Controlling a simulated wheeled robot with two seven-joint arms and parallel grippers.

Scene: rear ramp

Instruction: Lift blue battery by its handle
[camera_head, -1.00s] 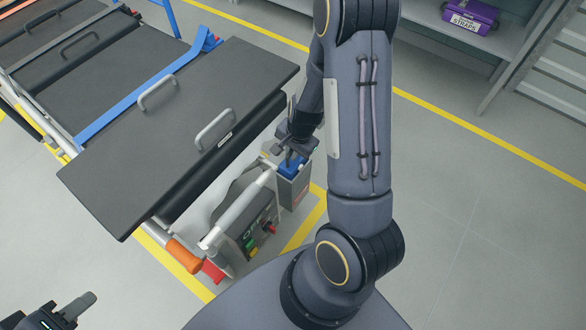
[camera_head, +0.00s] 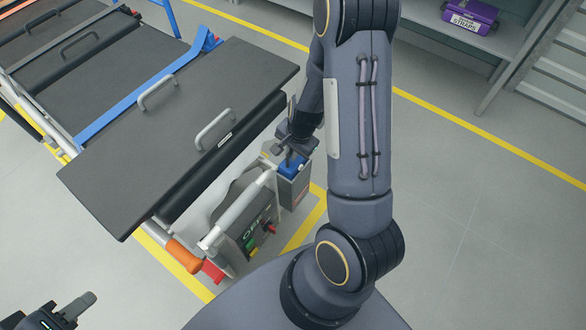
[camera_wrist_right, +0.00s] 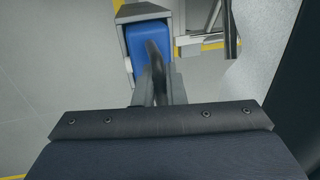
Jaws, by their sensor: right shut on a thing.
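The blue battery (camera_head: 291,167) stands in a grey box-like holder (camera_head: 297,190) beside the cart's near right corner. In the right wrist view, the blue top of the battery (camera_wrist_right: 148,38) shows inside the grey holder's rim. My right gripper (camera_head: 288,154) is over the battery, shut on its dark handle (camera_wrist_right: 155,58). The fingers hide much of the handle. I cannot see a gap under the battery. My left gripper (camera_head: 75,308) is at the bottom left corner, away from the battery and partly cut off; its finger gap is unclear.
A dark-topped cart (camera_head: 150,150) with grey handles fills the left. A grey unit (camera_head: 250,225) with coloured buttons and an orange-gripped bar (camera_head: 185,256) are close to the battery. A purple case (camera_head: 470,15) lies on a shelf at upper right. The right floor is clear.

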